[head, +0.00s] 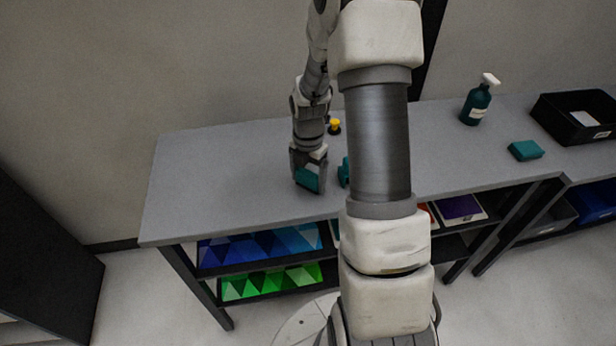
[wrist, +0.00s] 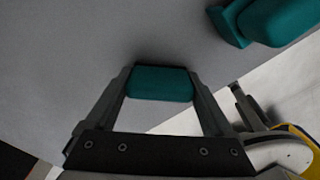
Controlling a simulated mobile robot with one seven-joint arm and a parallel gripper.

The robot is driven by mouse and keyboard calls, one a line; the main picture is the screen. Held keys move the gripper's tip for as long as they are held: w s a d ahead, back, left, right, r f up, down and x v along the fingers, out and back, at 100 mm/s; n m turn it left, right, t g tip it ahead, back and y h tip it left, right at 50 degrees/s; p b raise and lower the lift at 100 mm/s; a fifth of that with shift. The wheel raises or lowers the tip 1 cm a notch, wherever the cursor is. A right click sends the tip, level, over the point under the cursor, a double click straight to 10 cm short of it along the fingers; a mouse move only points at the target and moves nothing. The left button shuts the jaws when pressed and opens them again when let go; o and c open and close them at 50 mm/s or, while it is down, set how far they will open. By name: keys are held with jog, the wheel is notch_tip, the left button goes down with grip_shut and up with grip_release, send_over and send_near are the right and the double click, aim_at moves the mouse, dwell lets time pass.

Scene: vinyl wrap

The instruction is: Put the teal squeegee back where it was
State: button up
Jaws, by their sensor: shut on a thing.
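The teal squeegee (head: 307,180) is a small flat teal block at the left part of the grey table, near its front edge. My gripper (head: 309,172) points down and is shut on it. In the wrist view the squeegee (wrist: 160,84) sits between both fingers. It is at or just above the tabletop; I cannot tell if it touches.
Another teal object (head: 344,172) stands just right of my gripper, partly hidden by my arm; it also shows in the wrist view (wrist: 268,20). A yellow-topped item (head: 334,126) is behind. A teal block (head: 525,150), spray bottle (head: 476,103) and black bin (head: 575,121) are right. The table's left is clear.

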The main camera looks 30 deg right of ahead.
aim_at(308, 172)
jog(key=shift+f, duration=0.1)
jog(key=o, duration=0.9)
notch_tip(308, 172, up, 12)
jog(key=shift+r+p, duration=0.15)
jog(key=shift+p, duration=0.15)
